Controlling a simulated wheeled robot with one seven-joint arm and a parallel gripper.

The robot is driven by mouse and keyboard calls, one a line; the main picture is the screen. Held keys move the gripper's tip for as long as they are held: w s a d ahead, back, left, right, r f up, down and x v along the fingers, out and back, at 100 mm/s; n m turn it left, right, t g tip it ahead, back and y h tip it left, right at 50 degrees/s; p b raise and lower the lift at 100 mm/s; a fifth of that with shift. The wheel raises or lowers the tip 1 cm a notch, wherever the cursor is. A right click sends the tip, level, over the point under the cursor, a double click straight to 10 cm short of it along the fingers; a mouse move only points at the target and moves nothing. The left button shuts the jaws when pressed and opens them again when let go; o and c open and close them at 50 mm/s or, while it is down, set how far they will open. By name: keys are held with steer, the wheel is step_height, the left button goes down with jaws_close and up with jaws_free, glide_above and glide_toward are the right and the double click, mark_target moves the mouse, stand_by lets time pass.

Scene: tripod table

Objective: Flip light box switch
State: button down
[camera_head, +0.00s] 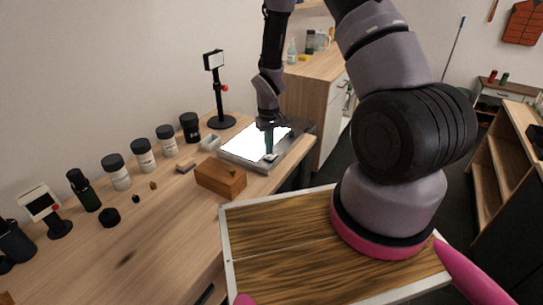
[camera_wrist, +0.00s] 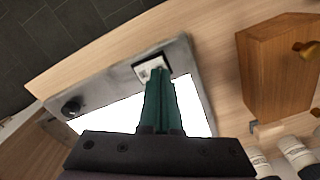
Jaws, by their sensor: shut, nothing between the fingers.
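The light box (camera_head: 238,160) lies flat on the far right end of the wooden table. It is a grey frame around a bright white panel, and it also shows in the wrist view (camera_wrist: 190,62). A small white switch (camera_wrist: 147,68) in a dark surround sits on the frame's edge. A black knob (camera_wrist: 72,107) sits at another corner. My gripper (camera_wrist: 160,74) is shut and empty, with its green fingertips right at the switch and partly covering it. I cannot tell whether they touch. In the head view my gripper (camera_head: 269,150) points down over the box's near edge.
A wooden box with a knob (camera_head: 220,181) stands just left of the light box. A black stand (camera_head: 220,122) is behind it. Several jars and bottles line the table's back edge. The table's front middle is mostly clear.

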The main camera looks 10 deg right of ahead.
mark_target(269, 157)
steer(key=shift+f, duration=0.9)
steer(key=shift+r, duration=3.55)
